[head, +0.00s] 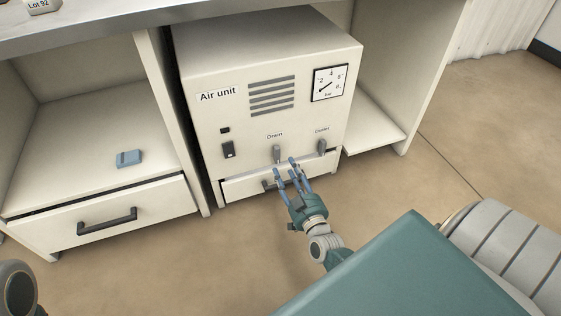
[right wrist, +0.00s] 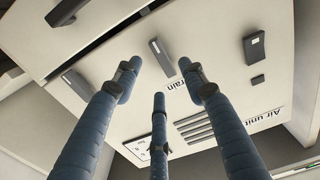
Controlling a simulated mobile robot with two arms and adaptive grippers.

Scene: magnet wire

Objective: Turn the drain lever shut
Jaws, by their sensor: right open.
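The drain lever (head: 277,153) is a small grey handle under the "Drain" label on the front of the white air unit (head: 215,130). It points roughly up and down in the head view. My right gripper (head: 292,172) is open and empty, with its blue fingers just right of and below the lever. In the right wrist view the drain lever (right wrist: 161,57) shows whole, beyond and between the spread fingertips (right wrist: 158,85). I see no contact, though the exact gap is hard to judge. My left gripper is not in view.
The outlet lever (head: 322,147) is close on the right. A rocker switch (head: 228,149) is to the left, and a gauge (head: 330,83) above. Below is a drawer with a handle (head: 268,185), partly behind my fingers. A blue block (head: 129,158) lies in the left compartment.

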